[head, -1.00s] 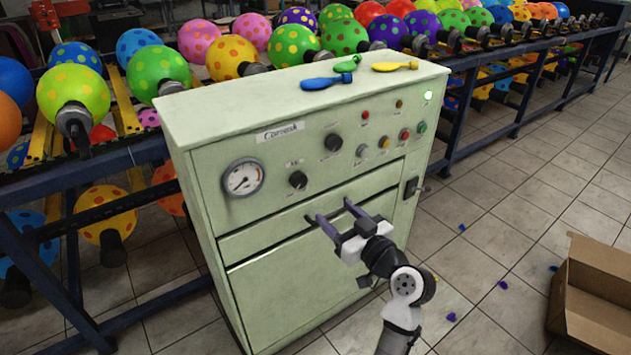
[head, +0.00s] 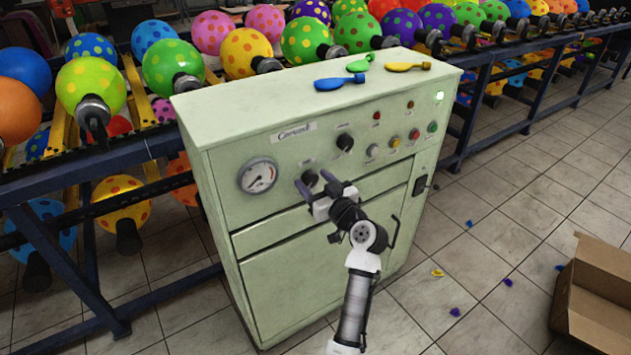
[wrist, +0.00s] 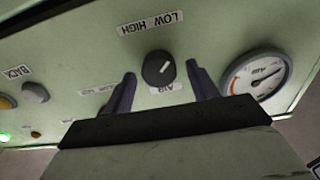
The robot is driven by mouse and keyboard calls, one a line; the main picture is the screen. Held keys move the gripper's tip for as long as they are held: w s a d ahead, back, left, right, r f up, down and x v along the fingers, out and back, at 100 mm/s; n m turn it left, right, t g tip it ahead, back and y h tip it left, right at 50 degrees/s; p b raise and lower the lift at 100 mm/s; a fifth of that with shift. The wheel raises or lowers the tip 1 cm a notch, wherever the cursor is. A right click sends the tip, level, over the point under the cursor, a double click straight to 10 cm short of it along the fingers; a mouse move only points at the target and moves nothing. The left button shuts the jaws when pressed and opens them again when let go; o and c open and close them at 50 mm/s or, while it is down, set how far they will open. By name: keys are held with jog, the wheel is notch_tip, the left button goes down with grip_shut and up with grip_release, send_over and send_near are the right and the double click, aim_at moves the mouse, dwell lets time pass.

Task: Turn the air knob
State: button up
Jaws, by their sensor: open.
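The air knob (wrist: 158,68) is a round black dial with a white pointer line on the pale green machine panel. In the wrist view it lies between my two finger tips, a little beyond them, with labels reading LOW, HIGH and AIR around it. In the head view the air knob (head: 310,178) is partly behind my gripper (head: 322,187). My gripper (wrist: 161,78) is open, its fingers spread to either side of the knob and apart from it. How far the finger tips are from the panel is hard to tell.
A pressure gauge (head: 257,176) is beside the air knob. Another black knob (head: 345,142) and coloured buttons (head: 414,134) are to the right. Several deflated balloons (head: 341,82) lie on the machine top. A cardboard box (head: 590,300) stands on the floor at right.

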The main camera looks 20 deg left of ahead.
jog(key=c, duration=1)
jog(key=shift+o, duration=0.2)
jog(key=shift+m, duration=0.4)
jog(key=m, duration=0.4)
jog(key=shift+d, duration=0.1)
jog(key=m+p, duration=0.2)
jog(key=m, duration=0.3)
jog(key=shift+w, duration=0.1)
jog(key=m+p, duration=0.3)
jog(key=m, duration=0.2)
jog(key=shift+m, duration=0.4)
jog(key=m+p, duration=0.1)
jog(key=m, duration=0.1)
jog(key=m+p, duration=0.1)
jog(key=m, duration=0.1)
jog(key=shift+f+m+p, duration=0.2)
jog(key=shift+m+p, duration=0.2)
